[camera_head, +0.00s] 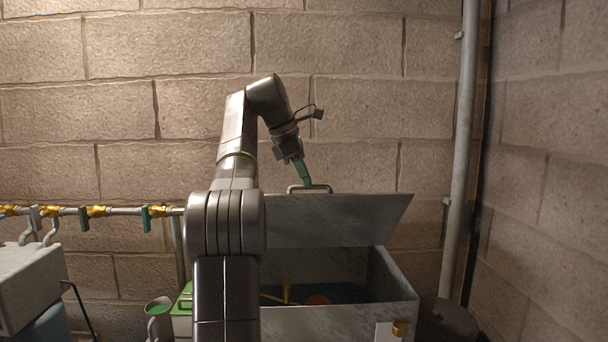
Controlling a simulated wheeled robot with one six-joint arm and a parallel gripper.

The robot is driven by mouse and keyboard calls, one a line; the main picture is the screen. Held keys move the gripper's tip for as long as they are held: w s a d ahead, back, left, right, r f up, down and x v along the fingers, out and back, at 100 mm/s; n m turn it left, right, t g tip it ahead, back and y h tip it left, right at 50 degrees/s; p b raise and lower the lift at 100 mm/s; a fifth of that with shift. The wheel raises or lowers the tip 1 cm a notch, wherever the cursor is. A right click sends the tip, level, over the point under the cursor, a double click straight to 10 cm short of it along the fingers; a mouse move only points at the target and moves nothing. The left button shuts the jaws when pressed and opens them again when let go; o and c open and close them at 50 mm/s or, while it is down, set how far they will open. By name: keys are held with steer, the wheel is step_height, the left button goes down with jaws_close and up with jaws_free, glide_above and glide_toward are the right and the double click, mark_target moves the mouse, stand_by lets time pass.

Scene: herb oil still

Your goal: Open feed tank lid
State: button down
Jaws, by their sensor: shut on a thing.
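The feed tank (335,325) is a grey metal box at the lower centre. Its lid (335,222) is a flat grey panel standing raised and tilted along the tank's back, so the inside shows from above. A metal loop handle (322,188) sits on the lid's upper edge. My gripper (304,178) has green fingers and comes down from above at the left end of this handle. It is shut on the handle. Inside the tank are dark contents, a yellow piece (286,292) and a reddish round thing (317,299). My arm hides the tank's left part.
A pipe with brass valves (97,211) and green levers runs along the wall at left. A grey jug (160,318) stands left of the tank. A vertical pipe (462,150) and a dark round vessel (445,320) are at right. A pale box (28,285) stands at far left.

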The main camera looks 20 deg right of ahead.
steer(key=shift+w+f, duration=0.45)
steer(key=shift+f, duration=0.25)
steer(key=c, duration=1.7)
jaws_free()
steer(key=shift+w, duration=0.1)
steer(key=shift+o, duration=1.1)
steer(key=shift+w+d+f, duration=0.15)
steer(key=shift+w+f, duration=0.05)
steer(key=shift+w, duration=0.25)
steer(key=shift+w+d+f, duration=0.1)
steer(key=shift+w+f, duration=0.05)
steer(key=shift+w, duration=0.25)
steer(key=shift+s+r, duration=0.25)
steer(key=shift+s, duration=0.05)
steer(key=shift+s, duration=0.1)
